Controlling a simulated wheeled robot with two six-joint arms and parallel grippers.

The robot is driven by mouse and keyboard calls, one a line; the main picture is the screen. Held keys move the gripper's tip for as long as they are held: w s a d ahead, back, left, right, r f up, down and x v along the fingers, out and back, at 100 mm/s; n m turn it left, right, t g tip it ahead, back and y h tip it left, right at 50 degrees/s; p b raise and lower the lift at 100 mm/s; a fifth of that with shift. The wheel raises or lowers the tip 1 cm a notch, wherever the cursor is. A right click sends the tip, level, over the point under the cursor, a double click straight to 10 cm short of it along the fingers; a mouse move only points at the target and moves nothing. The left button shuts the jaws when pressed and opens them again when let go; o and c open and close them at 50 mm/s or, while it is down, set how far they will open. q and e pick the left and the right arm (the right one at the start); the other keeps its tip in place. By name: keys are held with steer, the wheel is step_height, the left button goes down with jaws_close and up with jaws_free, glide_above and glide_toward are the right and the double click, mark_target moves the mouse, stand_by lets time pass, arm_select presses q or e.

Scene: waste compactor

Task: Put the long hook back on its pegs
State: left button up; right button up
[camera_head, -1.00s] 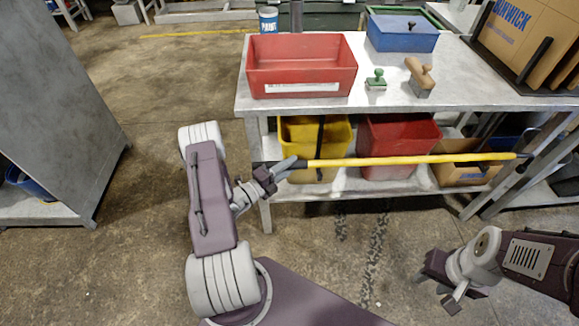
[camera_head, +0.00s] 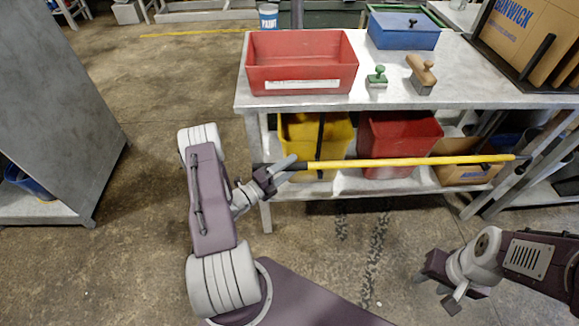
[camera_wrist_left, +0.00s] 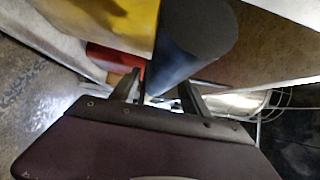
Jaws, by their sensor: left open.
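The long hook (camera_head: 410,161) is a yellow pole with a black grip at its left end and a dark tip at its right. It lies almost level across the front of the table, before the lower shelf. My left gripper (camera_head: 286,170) is open at the black grip, with its fingers around or beside it; I cannot tell which. In the left wrist view, a thick dark cylinder (camera_wrist_left: 195,45), apparently the grip's end, rises just beyond the open fingers (camera_wrist_left: 158,95). My right gripper (camera_head: 437,288) is low at the right, apart from the hook, with its fingers spread. I cannot make out the pegs.
A metal table (camera_head: 440,98) holds a red tray (camera_head: 300,88), a blue box (camera_head: 402,32) and two stamps. A yellow bin (camera_head: 315,135) and a red bin (camera_head: 400,140) stand on its lower shelf. A grey cabinet (camera_head: 60,90) is at left; the floor between is clear.

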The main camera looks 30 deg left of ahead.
arm_select(q)
steer(key=p+v, duration=0.1)
steer(key=v, duration=0.7)
steer(key=shift+s+a, duration=0.15)
steer(key=shift+s, duration=0.2)
steer(key=shift+r, duration=0.1)
